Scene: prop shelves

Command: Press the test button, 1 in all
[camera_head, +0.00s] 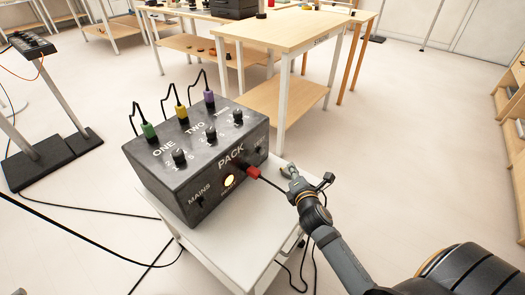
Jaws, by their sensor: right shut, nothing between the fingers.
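A dark grey box (170,162) marked "PACK" stands on a small white table. A glowing yellow round button (229,181) sits on its front face; the small lettering beside it is too small to read, so I cannot tell if it says "test". A switch (200,199) marked "MAINS" is to its left. My right gripper (289,170) is shut and empty, to the right of the red plug and apart from the button. My left gripper is out of view.
Green (148,130), yellow (182,114) and purple (209,99) plugs with black leads stand on the box top, behind black knobs. The white table (228,237) has bare room in front. A wooden table (280,32) stands behind. Cables lie on the floor at left.

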